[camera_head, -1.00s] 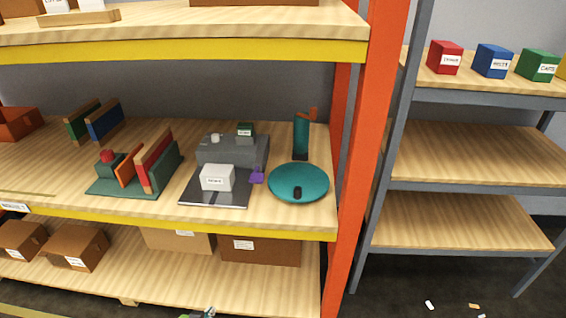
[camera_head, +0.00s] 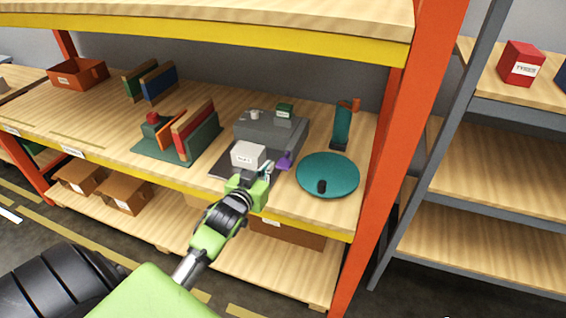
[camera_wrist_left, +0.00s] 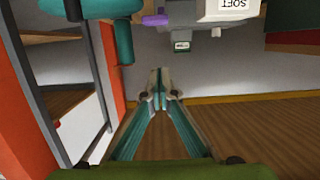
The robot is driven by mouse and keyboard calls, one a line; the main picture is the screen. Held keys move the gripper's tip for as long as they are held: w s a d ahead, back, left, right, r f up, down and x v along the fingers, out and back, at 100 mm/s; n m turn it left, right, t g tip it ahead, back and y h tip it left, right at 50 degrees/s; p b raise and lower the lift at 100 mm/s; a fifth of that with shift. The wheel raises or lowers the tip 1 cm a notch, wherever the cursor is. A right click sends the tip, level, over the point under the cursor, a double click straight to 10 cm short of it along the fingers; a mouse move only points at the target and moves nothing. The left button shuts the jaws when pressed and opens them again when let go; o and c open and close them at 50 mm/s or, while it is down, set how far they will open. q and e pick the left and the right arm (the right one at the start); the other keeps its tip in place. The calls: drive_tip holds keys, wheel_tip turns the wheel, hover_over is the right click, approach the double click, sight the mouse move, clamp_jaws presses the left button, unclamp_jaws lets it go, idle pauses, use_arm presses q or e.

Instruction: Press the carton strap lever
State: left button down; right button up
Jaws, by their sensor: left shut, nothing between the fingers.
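A grey machine (camera_head: 270,132) stands on a dark plate on the middle shelf, with a white labelled carton (camera_head: 248,154) at its front. A small purple tab (camera_head: 285,160), which looks like the strap lever, sticks out beside the carton. In the left wrist view, which is upside down, the purple tab (camera_wrist_left: 155,20) shows left of the white carton (camera_wrist_left: 225,8). My left gripper (camera_head: 267,171) is shut and empty, just in front of the machine near the tab, apparently apart from it. Its closed fingertips show in the wrist view (camera_wrist_left: 160,78). My right gripper is out of view.
A teal disc (camera_head: 328,172) with a black knob lies right of the machine. A teal post (camera_head: 342,128) with an orange top stands behind it. A green base with upright panels (camera_head: 195,130) is at left. An orange rack upright (camera_head: 385,170) bounds the right side.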

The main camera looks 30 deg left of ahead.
use_arm(q)
drive_tip(key=w+a+f+p, duration=0.2)
drive_tip(key=w+f, duration=0.4)
drive_tip(key=w, duration=0.3)
drive_tip(key=shift+w+f, duration=0.25)
idle(0.3)
